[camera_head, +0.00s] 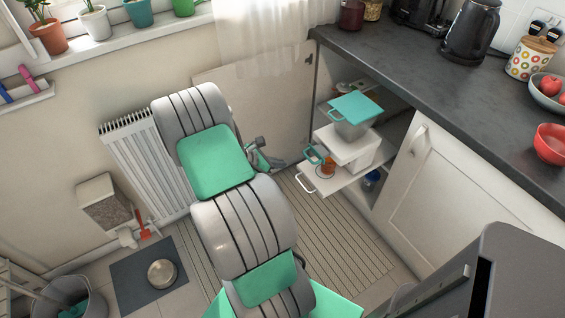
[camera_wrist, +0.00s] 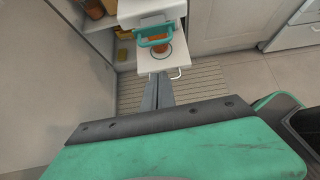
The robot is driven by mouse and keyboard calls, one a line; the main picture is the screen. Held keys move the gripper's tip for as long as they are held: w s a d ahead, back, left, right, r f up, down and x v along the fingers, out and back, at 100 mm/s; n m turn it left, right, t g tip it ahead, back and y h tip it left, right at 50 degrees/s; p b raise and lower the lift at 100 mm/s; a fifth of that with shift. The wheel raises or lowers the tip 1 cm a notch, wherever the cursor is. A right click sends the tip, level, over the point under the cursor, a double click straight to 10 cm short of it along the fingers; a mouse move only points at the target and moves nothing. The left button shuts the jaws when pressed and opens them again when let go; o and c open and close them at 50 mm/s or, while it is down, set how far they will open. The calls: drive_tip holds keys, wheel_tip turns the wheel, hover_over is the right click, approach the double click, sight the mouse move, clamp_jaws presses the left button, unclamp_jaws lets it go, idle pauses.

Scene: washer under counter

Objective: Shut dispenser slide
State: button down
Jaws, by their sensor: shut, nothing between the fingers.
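The dispenser slide (camera_head: 337,179) is a white tray drawn out of the open cabinet, with a white loop handle (camera_head: 306,184) at its front. An orange item (camera_head: 328,167) sits on it beside a teal loop (camera_head: 316,153). Above is the white dispenser body (camera_head: 347,148) with a grey hopper and teal lid (camera_head: 356,106). In the wrist view the slide (camera_wrist: 147,65) lies just beyond my gripper (camera_wrist: 160,78), whose fingers are shut and empty, pointing at its front edge. In the head view my gripper (camera_head: 277,163) is left of the slide, partly hidden by my arm; contact cannot be told.
A cabinet door panel (camera_head: 270,100) stands left of the opening and a closed white door (camera_head: 435,185) right of it. A dark counter (camera_head: 420,80) runs above. A blue jar (camera_head: 371,181) stands under the slide. A striped rug (camera_head: 345,240) covers the clear floor in front.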

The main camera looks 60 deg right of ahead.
drive_tip(key=s+d+f, duration=0.3)
drive_tip(key=d+f, duration=0.1)
drive_tip(key=d, duration=0.4)
drive_tip(key=shift+s+d, duration=0.2)
drive_tip(key=shift+s, duration=0.2)
drive_tip(key=shift+d, duration=0.1)
